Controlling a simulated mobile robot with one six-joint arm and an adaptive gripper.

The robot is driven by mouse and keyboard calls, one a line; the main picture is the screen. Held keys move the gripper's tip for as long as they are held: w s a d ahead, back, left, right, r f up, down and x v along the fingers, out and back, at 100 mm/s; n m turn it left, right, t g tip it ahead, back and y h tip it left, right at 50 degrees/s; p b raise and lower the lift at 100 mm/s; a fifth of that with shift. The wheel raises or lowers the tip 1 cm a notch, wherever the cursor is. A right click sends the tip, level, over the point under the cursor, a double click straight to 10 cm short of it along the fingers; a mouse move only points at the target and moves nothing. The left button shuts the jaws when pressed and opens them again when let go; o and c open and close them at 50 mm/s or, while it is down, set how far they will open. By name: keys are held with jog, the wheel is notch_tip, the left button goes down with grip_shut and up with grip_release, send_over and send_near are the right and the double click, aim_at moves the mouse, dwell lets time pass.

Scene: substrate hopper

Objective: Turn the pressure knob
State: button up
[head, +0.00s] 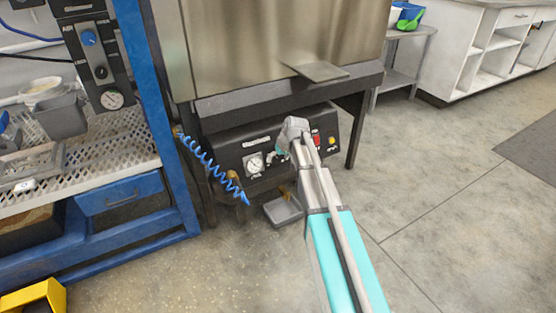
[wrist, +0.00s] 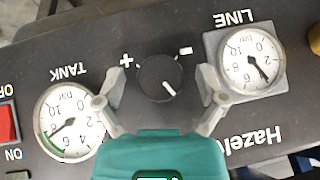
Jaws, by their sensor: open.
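The pressure knob (wrist: 159,78) is a round black knob on a dark panel (wrist: 200,20), with a white pointer mark aimed to the lower right in the wrist view. A plus sign is at its left and a minus sign at its right. My gripper (wrist: 157,86) is open, with one grey finger on each side of the knob and gaps between. The LINE gauge (wrist: 245,62) is right of the knob and the TANK gauge (wrist: 68,122) left. In the head view my gripper (head: 286,146) is at the front of the control panel (head: 228,146) and hides the knob.
A blue coiled hose (head: 213,170) hangs at left, near a blue-framed bench (head: 160,100). The floor at right is clear.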

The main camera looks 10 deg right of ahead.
jog(key=c, duration=1.1)
jog(key=shift+c, duration=0.2)
jog(key=shift+y, duration=0.4)
jog(key=m+y+b, duration=0.2)
jog(key=y, duration=0.1)
jog(key=shift+d+f+m+b, duration=0.1)
jog(key=shift+f+m+b, duration=0.1)
jog(key=shift+m+b, duration=0.15)
jog(key=shift+m+y+b, duration=0.75)
jog(key=shift+y+b, duration=0.4)
jog(key=shift+y, duration=0.05)
jog(key=shift+r+m+y+b, duration=0.1)
jog(key=shift+m+y+b, duration=0.3)
jog(key=shift+y+b, duration=0.1)
